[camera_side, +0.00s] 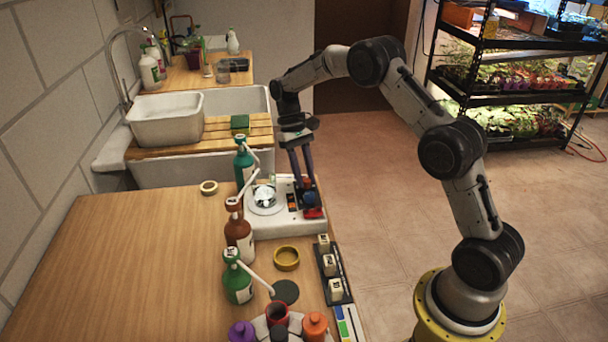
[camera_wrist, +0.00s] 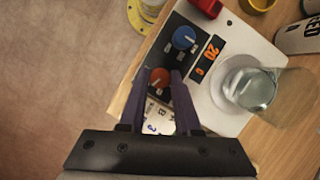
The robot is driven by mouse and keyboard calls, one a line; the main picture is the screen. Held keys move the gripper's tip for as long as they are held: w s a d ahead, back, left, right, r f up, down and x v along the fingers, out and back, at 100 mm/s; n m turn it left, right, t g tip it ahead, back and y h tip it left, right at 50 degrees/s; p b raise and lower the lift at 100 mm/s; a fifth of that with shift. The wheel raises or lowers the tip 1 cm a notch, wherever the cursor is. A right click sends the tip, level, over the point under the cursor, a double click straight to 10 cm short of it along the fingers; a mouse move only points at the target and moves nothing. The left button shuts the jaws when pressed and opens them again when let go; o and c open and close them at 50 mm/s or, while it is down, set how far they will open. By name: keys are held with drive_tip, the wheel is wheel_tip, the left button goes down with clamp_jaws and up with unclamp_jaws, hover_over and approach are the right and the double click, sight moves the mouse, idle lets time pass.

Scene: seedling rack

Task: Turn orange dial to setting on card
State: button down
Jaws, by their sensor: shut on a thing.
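The orange dial (camera_wrist: 160,78) sits on the black panel of a white device (camera_wrist: 226,118). My gripper (camera_wrist: 163,80) is shut on the orange dial, with one dark purple finger on each side of it. A blue dial (camera_wrist: 184,38) is beside it on the same panel. A dark display (camera_wrist: 207,57) reads 20 in orange, with a smaller mark below. A white surface with printed marks (camera_wrist: 158,114), perhaps the card, shows between my fingers, partly hidden and too small to read. In the side view my gripper (camera_side: 306,186) reaches down to the device (camera_side: 262,228); the orange dial is hard to make out there.
A clear glass vessel (camera_wrist: 250,88) stands on the device's round plate. Green (camera_side: 238,284) and brown (camera_side: 238,238) pump bottles stand to the left. A yellow ring (camera_side: 286,258) and a rack with white blocks (camera_side: 329,265) are nearer the front.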

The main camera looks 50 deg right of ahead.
drive_tip(key=shift+r+m+t+y, duration=0.1)
drive_tip(key=shift+m+t+y, duration=0.25)
drive_tip(key=shift+m, duration=0.65)
drive_tip(key=c, duration=0.6)
unclamp_jaws()
drive_tip(key=v, duration=1.3)
drive_tip(key=shift+w+d+r, duration=0.2)
drive_tip(key=shift+d+r, duration=0.05)
drive_tip(key=shift+r, duration=0.05)
drive_tip(key=shift+a, duration=0.1)
